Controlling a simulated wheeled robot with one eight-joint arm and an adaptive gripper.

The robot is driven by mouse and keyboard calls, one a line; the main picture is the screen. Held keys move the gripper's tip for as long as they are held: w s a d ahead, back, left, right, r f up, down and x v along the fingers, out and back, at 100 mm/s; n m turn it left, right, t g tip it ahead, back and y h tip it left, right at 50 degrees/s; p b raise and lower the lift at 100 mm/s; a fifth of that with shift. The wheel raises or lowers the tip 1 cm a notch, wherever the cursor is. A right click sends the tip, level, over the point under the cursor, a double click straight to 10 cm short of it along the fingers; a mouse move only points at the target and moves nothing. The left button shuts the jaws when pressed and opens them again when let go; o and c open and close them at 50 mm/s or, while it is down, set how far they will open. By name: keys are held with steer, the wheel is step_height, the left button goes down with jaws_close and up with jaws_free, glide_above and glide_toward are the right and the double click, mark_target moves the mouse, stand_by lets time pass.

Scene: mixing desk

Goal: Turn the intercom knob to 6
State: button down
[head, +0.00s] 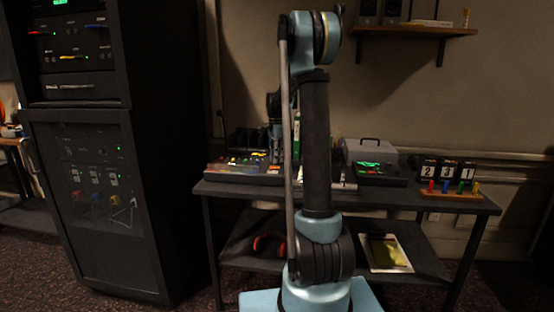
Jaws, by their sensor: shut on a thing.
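My gripper (277,157) points down at the right end of a low console (228,166) with small coloured controls, on the left half of the desk. It is partly hidden behind my own arm, and its fingers are small and dark. The gripper is shut at the console's surface. The intercom knob between the fingers is hidden, and its pointer and scale cannot be read.
The desk (425,199) also bears a grey case (369,151), a unit with a green display (377,169), and number blocks (447,170) above coloured pegs. A tall black rack (85,135) stands left. A shelf (415,31) hangs above.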

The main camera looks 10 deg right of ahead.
steer(key=shift+w, duration=0.15)
steer(key=c, duration=1.5)
jaws_free()
steer(key=shift+r, duration=0.15)
steer(key=r, duration=1.1)
steer(key=shift+w+a+r, duration=0.1)
steer(key=shift+w+r, duration=0.15)
steer(key=shift+r, duration=0.05)
